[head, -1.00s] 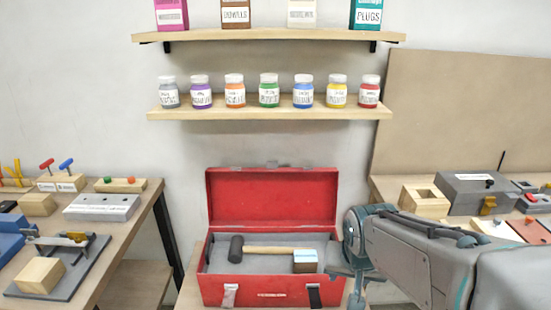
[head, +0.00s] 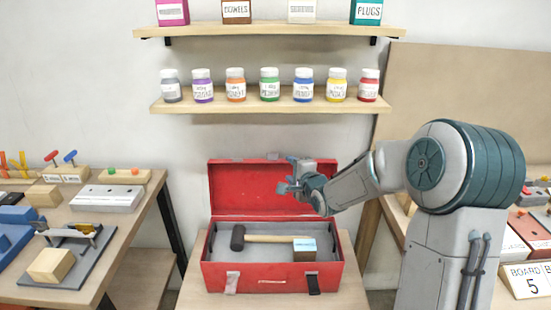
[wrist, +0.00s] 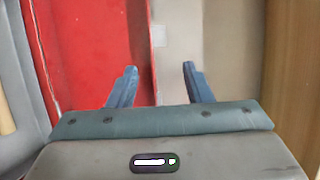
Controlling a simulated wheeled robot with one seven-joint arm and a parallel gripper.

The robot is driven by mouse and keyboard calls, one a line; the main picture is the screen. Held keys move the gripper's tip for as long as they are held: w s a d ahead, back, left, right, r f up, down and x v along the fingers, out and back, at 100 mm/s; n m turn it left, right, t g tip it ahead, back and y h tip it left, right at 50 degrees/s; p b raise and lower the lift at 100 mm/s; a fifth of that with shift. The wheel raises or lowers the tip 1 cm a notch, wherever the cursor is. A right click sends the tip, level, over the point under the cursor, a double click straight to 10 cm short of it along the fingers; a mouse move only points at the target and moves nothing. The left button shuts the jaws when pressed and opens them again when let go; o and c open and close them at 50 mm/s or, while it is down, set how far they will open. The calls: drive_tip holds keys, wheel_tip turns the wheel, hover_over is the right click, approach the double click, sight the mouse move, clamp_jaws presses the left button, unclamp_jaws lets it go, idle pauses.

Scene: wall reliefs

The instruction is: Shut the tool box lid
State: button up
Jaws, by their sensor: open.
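The red tool box (head: 245,279) stands on a low wooden table in the head view. Its lid (head: 237,189) is open and upright at the back. A mallet (head: 265,239) with a dark head and a small box with a blue top (head: 304,249) lie in its grey interior. My gripper (head: 285,178) is in front of the lid's upper right part in the head view, open and empty. In the wrist view the open fingers (wrist: 158,85) show, the left one over the red lid (wrist: 95,55) and the right one over the pale wall beyond its edge.
A shelf of paint jars (head: 269,105) hangs above the tool box, with another shelf (head: 270,32) higher up. A workbench (head: 85,215) with blocks and tools stands at left. Another bench with a board sign (head: 524,280) is at right, partly hidden by my arm.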

sight(273, 157)
drive_tip(key=p+x, duration=0.1)
drive_tip(key=x, duration=1.2)
clamp_jaws()
